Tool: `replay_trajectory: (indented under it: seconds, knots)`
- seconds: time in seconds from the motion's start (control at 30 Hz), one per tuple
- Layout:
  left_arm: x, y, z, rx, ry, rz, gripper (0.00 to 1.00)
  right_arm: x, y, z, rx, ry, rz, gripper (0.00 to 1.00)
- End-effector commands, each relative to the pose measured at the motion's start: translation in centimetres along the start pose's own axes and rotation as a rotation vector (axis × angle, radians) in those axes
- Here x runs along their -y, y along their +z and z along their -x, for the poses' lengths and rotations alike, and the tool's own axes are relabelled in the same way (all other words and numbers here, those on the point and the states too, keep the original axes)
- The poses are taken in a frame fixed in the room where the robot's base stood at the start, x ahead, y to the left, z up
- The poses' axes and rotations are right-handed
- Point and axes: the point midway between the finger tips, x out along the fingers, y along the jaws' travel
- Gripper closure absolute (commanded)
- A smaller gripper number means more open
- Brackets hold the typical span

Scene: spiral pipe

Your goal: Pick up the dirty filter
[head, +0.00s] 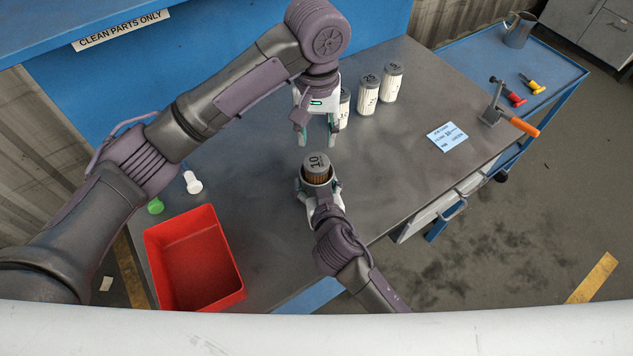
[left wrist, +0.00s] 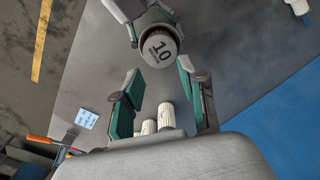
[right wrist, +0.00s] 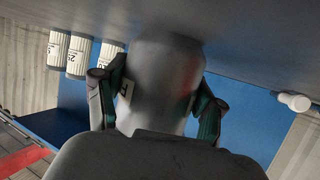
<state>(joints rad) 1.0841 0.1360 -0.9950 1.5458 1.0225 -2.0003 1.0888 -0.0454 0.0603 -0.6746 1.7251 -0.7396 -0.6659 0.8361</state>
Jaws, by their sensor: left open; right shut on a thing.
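The dirty filter (head: 317,167), a brownish cylinder with a grey cap marked 10, is upright in my right gripper (head: 318,186) over the middle of the workbench. My right gripper is shut around its sides. The filter's cap (left wrist: 158,48) shows at the top of the left wrist view, and its grey body (right wrist: 160,75) fills the middle of the right wrist view. My left gripper (head: 318,141) is open and empty, just beyond the filter in the head view. Its spread fingers (left wrist: 163,100) show nothing held between them.
Three white filters (head: 391,82) stand at the back of the workbench (head: 270,250). A red bin (head: 195,262) is at the front left, near a white bottle (head: 192,183) and a green-capped item (head: 155,206). A blue card (head: 447,137) and an orange-handled lever (head: 524,127) are at right.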

Motion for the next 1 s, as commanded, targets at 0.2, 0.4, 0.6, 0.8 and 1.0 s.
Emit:
replay_trajectory:
  seconds: [0.2, 0.4, 0.6, 0.8, 1.0]
  knots:
    - [0.0, 0.0, 0.0, 0.0, 0.0, 0.0, 0.58, 0.0, 0.0, 0.0, 0.0, 0.0, 0.0, 0.77]
    - [0.0, 0.0, -0.1, 0.002, 0.004, 0.003, 0.47, 0.0, 0.0, 0.0, 0.0, 0.0, 0.0, 0.77]
    - [-0.5, 1.0, -2.1, 0.057, 0.15, 0.134, 0.32, 0.0, 0.0, 0.0, 0.0, 0.0, 0.0, 0.77]
    - [-0.9, 2.9, -4.9, 0.218, 0.492, 0.532, 0.32, 0.0, 0.0, 0.0, 0.001, 0.001, 0.0, 0.77]
    - [1.4, 3.8, -6.0, 0.421, 0.797, 1.021, 0.32, 0.0, 0.0, 0.0, 0.001, 0.0, 0.0, 0.77]
